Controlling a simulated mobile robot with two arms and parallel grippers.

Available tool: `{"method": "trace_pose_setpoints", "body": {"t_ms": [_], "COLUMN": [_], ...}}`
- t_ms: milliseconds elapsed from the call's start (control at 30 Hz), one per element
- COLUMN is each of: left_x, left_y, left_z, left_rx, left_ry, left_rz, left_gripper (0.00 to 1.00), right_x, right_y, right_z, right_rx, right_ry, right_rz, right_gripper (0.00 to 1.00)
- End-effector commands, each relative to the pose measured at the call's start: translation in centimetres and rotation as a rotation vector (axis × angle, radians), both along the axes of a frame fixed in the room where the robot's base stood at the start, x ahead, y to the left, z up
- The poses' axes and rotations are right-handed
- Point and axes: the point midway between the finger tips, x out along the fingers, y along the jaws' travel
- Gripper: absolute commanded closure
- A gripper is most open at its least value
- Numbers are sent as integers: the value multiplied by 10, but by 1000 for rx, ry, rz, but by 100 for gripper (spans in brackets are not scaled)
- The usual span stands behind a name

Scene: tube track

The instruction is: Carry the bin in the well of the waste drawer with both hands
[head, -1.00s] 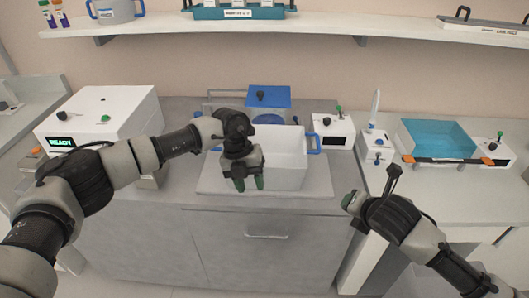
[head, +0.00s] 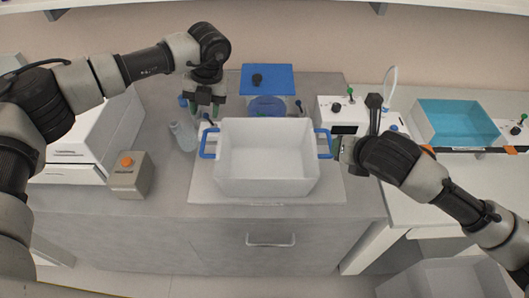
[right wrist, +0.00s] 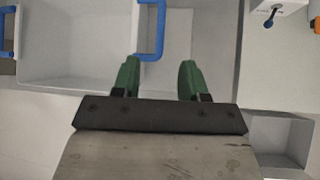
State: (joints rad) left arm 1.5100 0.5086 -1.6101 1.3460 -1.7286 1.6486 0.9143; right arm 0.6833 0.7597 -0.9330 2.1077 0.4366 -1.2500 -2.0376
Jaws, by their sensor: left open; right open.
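The white bin (head: 268,187) with a blue handle at each end stands upright and looks empty on a pale mat (head: 330,195) on the grey counter. My left gripper (head: 205,108) is open and empty, above and behind the left handle (head: 209,143). My right gripper (head: 341,150) is open close beside the right handle (head: 323,143). In the right wrist view its green fingers (right wrist: 159,80) are apart, with the right handle (right wrist: 151,32) just ahead, not clearly between them. An open, grey-white drawer (head: 445,280) shows at the lower right; its inside is partly hidden by my right arm.
A clear bottle (head: 184,135) and a grey box with an orange button (head: 128,175) stand left of the bin. A blue-lidded box (head: 268,80) is behind it. A white device (head: 342,115) and a teal-filled tray (head: 455,122) are at right.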

Motion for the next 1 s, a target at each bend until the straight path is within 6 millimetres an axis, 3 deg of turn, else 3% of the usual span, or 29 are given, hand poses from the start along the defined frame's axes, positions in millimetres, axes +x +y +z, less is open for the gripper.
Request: {"method": "trace_pose_setpoints", "body": {"t_ms": [333,800,1000], "left_x": [0,-2,-2], "left_y": [2,17,20], "left_z": [-11,-87,-104], "left_rx": [-1,0,-2], "left_ry": [3,2,1], "left_rz": [1,0,0], "left_gripper": [59,59,59], "right_x": [7,61,73], "right_y": [2,17,20], "right_z": [-7,-62,-73], "right_rx": [1,1,1], "right_ry": [2,2,0], "right_rz": [-1,-3,-1], "right_gripper": [57,57,57]}}
